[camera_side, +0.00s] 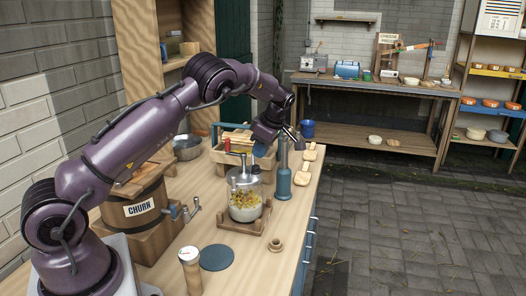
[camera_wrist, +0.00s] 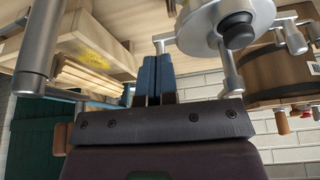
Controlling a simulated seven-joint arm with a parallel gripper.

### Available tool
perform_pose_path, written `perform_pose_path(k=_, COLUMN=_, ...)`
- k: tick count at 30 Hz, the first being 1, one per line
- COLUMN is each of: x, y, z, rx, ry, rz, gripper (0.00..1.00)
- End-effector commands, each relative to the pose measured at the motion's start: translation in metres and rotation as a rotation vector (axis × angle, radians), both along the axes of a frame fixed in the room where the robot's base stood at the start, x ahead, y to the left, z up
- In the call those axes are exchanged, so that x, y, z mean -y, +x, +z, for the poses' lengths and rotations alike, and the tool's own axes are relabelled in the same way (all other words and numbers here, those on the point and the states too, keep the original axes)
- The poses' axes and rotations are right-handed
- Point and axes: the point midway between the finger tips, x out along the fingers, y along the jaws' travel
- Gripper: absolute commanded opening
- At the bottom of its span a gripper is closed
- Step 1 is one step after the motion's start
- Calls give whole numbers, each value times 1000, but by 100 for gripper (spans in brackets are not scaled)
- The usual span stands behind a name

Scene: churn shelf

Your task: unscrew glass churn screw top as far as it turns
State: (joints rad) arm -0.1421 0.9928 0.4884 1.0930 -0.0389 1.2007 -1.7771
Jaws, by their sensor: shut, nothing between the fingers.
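The glass churn (camera_side: 244,206) stands upright on a small wooden base on the bench, with pale, yellow-flecked contents. Its grey screw top (camera_side: 243,179) sits on the jar. In the wrist view a grey round top with a dark knob (camera_wrist: 236,30) shows at the upper right, cut by the frame edge. My gripper (camera_side: 259,152) is just above and behind the churn's top in the side view. Its blue fingers are together and empty in the wrist view (camera_wrist: 155,62), left of the grey top and apart from it. How far the top is turned cannot be told.
A blue bottle-shaped tool (camera_side: 283,183) stands close to the right of the churn. A wooden barrel churn (camera_side: 140,211) with a crank stands at the left. A wooden crate (camera_side: 226,158) is behind. The bench front holds a jar (camera_side: 190,270) and a dark round mat (camera_side: 216,257).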

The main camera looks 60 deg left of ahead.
Motion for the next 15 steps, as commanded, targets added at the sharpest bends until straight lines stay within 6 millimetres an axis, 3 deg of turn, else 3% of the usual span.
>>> perform_pose_path(k=9, x=3, y=1, z=-2, rx=-3, ry=-2, rz=-4, gripper=0)
perform_pose_path(k=15, x=28, y=18, z=-1, rx=-1, ry=-1, rz=-7, gripper=0)
